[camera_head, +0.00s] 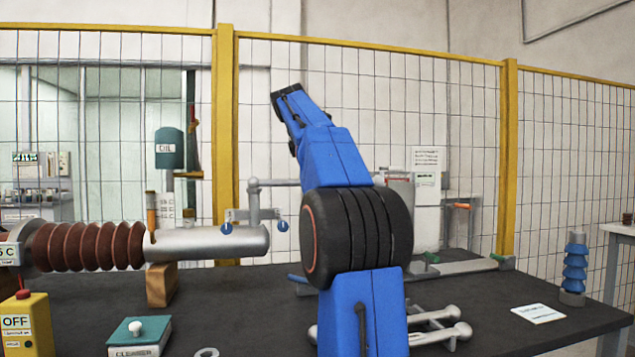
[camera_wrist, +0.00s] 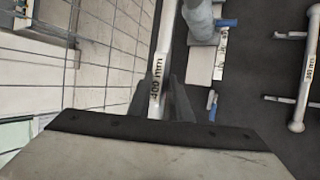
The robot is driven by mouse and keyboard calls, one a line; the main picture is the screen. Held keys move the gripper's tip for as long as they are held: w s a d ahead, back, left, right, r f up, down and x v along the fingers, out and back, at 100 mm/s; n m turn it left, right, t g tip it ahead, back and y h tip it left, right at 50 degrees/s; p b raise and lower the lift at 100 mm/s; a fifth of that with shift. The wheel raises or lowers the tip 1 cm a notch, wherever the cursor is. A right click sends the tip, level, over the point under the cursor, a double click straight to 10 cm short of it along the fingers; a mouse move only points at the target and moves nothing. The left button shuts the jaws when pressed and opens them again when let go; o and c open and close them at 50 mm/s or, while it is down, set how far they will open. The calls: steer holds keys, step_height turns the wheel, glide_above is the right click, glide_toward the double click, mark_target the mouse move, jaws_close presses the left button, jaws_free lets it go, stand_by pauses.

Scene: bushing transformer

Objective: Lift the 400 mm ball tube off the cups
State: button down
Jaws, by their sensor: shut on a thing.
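The 400 mm ball tube (camera_wrist: 156,72) is a light grey bar with its label facing the wrist camera. My gripper (camera_wrist: 158,92) is shut on it, with one dark finger on each side of the label. In the head view the tube (camera_head: 280,182) runs level behind my blue arm. Its left ball end is at the top of a grey upright post (camera_head: 254,206) above the silver cylinder (camera_head: 210,242). I cannot tell whether ball and cup touch. My arm hides my gripper and much of the tube in the head view; the right-hand cup is not clear.
Other ball tubes (camera_head: 437,338) lie on the dark table at the front; one also shows in the wrist view (camera_wrist: 306,75). A yellow-framed mesh fence (camera_head: 228,130) is behind. Bare table lies at right, near a white card (camera_head: 538,313).

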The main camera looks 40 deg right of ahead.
step_height(320, 180, up, 9)
steer(key=shift+w+f, duration=0.1)
steer(key=shift+r, duration=0.5)
steer(key=shift+r, duration=0.1)
stand_by(0.6)
